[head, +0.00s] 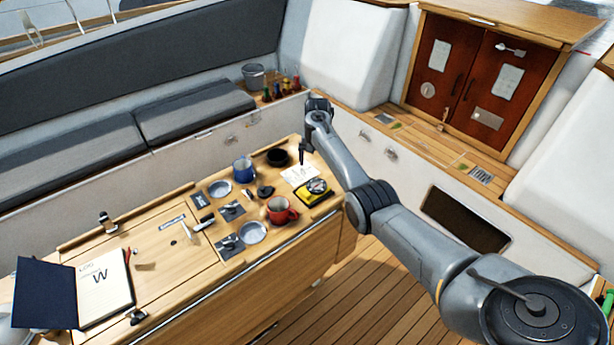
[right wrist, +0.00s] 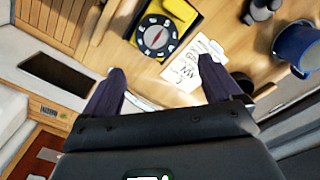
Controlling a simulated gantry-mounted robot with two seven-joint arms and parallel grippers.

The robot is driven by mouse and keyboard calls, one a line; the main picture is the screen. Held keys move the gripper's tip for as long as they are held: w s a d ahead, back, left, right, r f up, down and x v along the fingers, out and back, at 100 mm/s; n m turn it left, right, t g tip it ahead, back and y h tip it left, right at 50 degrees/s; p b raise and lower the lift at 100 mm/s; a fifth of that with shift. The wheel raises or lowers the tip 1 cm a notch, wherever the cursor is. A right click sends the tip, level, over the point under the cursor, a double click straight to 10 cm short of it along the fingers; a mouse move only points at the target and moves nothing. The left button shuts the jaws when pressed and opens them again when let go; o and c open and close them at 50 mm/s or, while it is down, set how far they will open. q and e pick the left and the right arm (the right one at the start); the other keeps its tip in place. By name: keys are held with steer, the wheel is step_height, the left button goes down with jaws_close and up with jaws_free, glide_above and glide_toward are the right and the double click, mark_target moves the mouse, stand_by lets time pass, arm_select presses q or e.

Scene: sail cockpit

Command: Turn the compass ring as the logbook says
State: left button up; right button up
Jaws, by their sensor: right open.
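The compass (head: 315,187) is a yellow body with a black dial, near the table's right end. In the right wrist view the compass (right wrist: 157,36) shows white marks and a red needle, just beyond my fingertips. The open logbook (head: 103,283) lies at the table's left end; its page shows a large "W". My right gripper (head: 303,157) is above the table, close to the compass and over a white card (head: 299,174). In the right wrist view its fingers (right wrist: 163,84) are spread and empty, apart from the compass. My left gripper is not in view.
A red mug (head: 280,211) stands close to the compass. A blue mug (head: 243,170), a black bowl (head: 277,157), plates and cutlery on dark mats lie farther left. A grey bucket (head: 253,76) stands on the bench behind.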

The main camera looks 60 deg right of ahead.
mark_target(316, 185)
steer(key=f, duration=0.3)
steer(key=f+b, duration=0.1)
steer(key=f, duration=0.5)
steer(key=shift+s+b, duration=0.3)
steer(key=shift+b, duration=0.1)
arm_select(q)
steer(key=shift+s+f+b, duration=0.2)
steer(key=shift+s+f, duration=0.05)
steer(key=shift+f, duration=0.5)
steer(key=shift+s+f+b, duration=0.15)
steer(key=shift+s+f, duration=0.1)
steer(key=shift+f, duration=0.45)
arm_select(e)
steer(key=shift+f, duration=0.85)
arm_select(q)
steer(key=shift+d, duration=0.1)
arm_select(e)
steer(key=c, duration=0.8)
